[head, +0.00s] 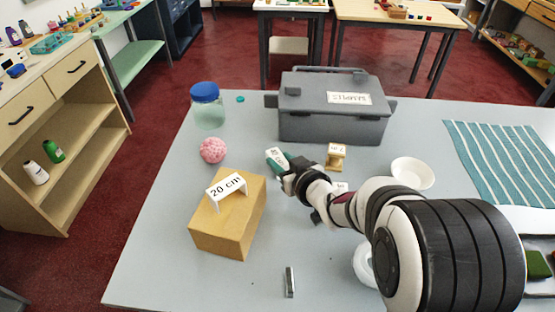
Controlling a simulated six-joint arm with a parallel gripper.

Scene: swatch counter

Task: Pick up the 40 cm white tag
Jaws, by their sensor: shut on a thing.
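My gripper (286,172) is at the middle of the grey table, shut on a small green-and-white piece (276,157) at its tip. Any lettering on that piece is too small to read. A white tag reading "20 cm" (226,187) stands on top of a tan box (232,225), to the left of my gripper. A small white label (341,187) shows just behind my arm and is partly hidden. Another small white label (337,148) is on a wooden block (336,163); its text is unclear. I cannot read "40 cm" on anything in view.
A grey lidded box (330,125) stands at the back, a blue-lidded jar (207,112) and pink ball (212,150) at the left. A white bowl (412,171) and striped cloth (500,158) lie right. A small metal piece (290,282) lies in front, with clear table around it.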

